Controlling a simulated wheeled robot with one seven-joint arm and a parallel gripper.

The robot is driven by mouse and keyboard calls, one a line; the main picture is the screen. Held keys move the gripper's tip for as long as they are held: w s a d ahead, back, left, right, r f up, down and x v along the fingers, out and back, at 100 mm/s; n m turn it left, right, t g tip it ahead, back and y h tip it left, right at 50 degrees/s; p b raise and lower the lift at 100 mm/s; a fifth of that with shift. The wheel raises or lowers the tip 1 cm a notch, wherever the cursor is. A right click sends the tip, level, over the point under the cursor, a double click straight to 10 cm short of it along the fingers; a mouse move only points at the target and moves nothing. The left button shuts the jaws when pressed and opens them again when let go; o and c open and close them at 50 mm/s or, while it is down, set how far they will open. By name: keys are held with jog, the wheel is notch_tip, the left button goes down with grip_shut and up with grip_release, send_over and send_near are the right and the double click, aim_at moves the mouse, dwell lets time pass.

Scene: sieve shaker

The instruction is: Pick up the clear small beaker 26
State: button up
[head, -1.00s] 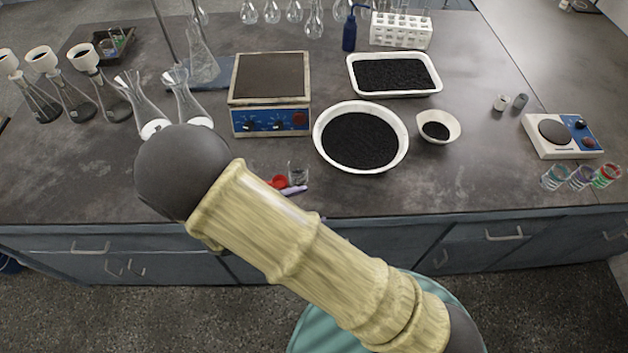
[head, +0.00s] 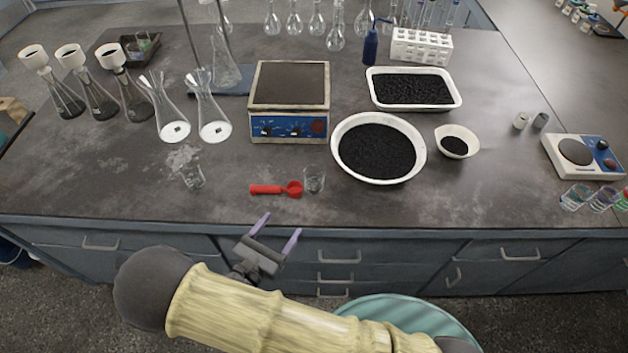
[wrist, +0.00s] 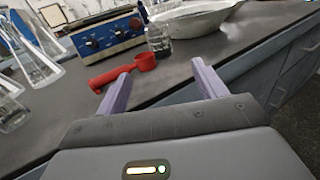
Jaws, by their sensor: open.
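Two small clear beakers stand on the bench near its front edge. One beaker (head: 314,181) is upright beside the bowl of a red scoop; it also shows in the wrist view (wrist: 158,42), beyond my fingers. The other beaker (head: 192,177) stands further left, below the flasks. I cannot read a number on either, so I cannot tell which is 26. My gripper (head: 278,229) is open and empty, with its lilac fingers apart at the bench's front edge. In the wrist view the fingertips (wrist: 160,71) point towards the scoop and the right beaker, touching neither.
The red scoop (head: 277,189) lies between my gripper and the hotplate (head: 289,100). A round white bowl of black grains (head: 337,160) stands just right of the right beaker. Flasks (head: 213,120) stand behind the left beaker.

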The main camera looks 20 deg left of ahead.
jog(key=p, duration=0.2)
send_near(309, 184)
jog(key=x, duration=0.3)
jog(key=shift+w+d+f, duration=0.1)
jog(key=shift+w+d, duration=0.15)
jog(key=shift+w, duration=0.05)
jog(key=shift+w+f, duration=0.1)
jog(key=shift+w, duration=0.25)
jog(key=shift+d, duration=0.1)
jog(key=x, duration=0.1)
jog(key=p+x, duration=0.1)
jog(key=x, duration=0.3)
jog(key=shift+r, duration=0.35)
jog(key=shift+w+f, duration=0.1)
jog(key=shift+w, duration=0.2)
jog(key=shift+s, duration=0.1)
jog(key=shift+s, duration=0.1)
jog(key=shift+c, duration=1.2)
jog(key=c, duration=0.9)
